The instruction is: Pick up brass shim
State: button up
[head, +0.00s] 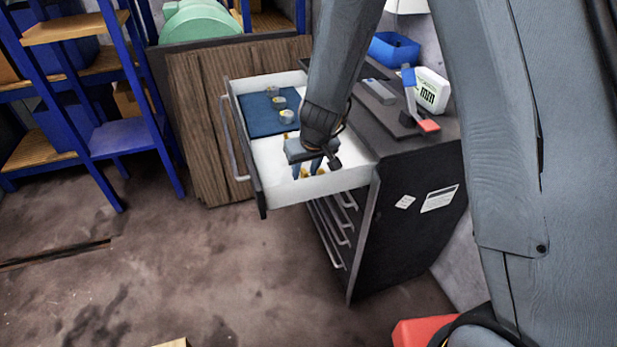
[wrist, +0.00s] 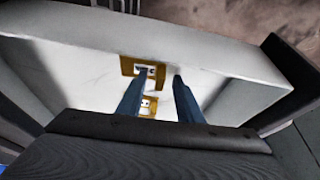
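My gripper (head: 306,174) points down into the open white drawer (head: 345,181), near its front end. Its two blue fingers (wrist: 158,77) are apart with nothing visibly held between them. In the wrist view a brass shim-like plate (wrist: 127,66) with a pale centre lies at the drawer wall, and the left fingertip overlaps it. A second brass piece (wrist: 148,113) shows between the fingers, closer to the gripper body. In the head view small brass bits (head: 304,172) show around the fingers, partly hidden by them. I cannot tell whether the fingers touch either piece.
A blue mat (head: 262,123) with several small round pieces (head: 287,117) lies deeper in the drawer. The drawer walls rise close around the gripper. Blue shelving (head: 120,140) stands left.

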grip_shut()
